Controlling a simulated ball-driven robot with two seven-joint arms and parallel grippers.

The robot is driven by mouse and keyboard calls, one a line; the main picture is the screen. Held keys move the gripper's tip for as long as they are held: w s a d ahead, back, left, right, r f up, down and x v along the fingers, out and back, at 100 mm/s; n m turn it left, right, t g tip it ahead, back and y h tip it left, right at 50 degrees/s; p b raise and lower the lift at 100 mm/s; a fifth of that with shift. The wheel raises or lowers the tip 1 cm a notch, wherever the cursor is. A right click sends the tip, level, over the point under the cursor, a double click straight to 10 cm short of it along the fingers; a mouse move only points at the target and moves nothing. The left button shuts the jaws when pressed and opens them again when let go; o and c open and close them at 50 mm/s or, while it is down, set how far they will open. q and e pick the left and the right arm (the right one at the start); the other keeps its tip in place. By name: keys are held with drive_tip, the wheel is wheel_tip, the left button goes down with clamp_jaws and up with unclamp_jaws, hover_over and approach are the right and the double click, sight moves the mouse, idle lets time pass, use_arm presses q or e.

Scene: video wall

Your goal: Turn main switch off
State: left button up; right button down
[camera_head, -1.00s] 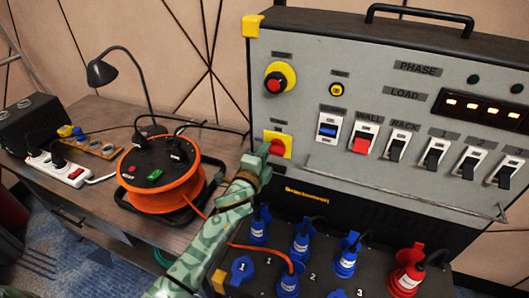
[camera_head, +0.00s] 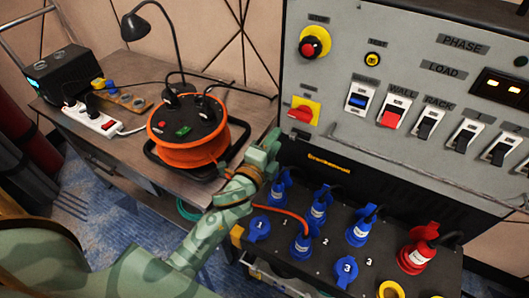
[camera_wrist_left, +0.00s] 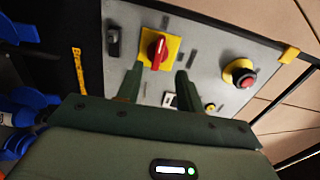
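The main switch looks to be the red rotary knob (camera_head: 301,113) on a yellow square plate, low on the left of the grey panel (camera_head: 345,62). In the head view its handle lies roughly level. The knob also shows in the left wrist view (camera_wrist_left: 158,49), beyond the fingertips. My left gripper (camera_head: 268,146) is below and left of the knob, apart from it. In the left wrist view its two fingers (camera_wrist_left: 158,80) stand apart with nothing between them. My right gripper is out of view.
A red emergency button (camera_head: 312,46) on a yellow base sits above the knob. Breaker switches (camera_head: 394,112) line the panel to the right. Blue plugs (camera_head: 302,245) stand below. An orange cable reel (camera_head: 190,150) and power strip (camera_head: 96,122) are on the wooden table (camera_head: 130,165).

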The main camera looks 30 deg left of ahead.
use_arm(q)
drive_tip(key=s, duration=0.5)
drive_tip(key=shift+s+a, duration=0.1)
drive_tip(key=shift+s, duration=0.05)
drive_tip(key=shift+f, duration=0.1)
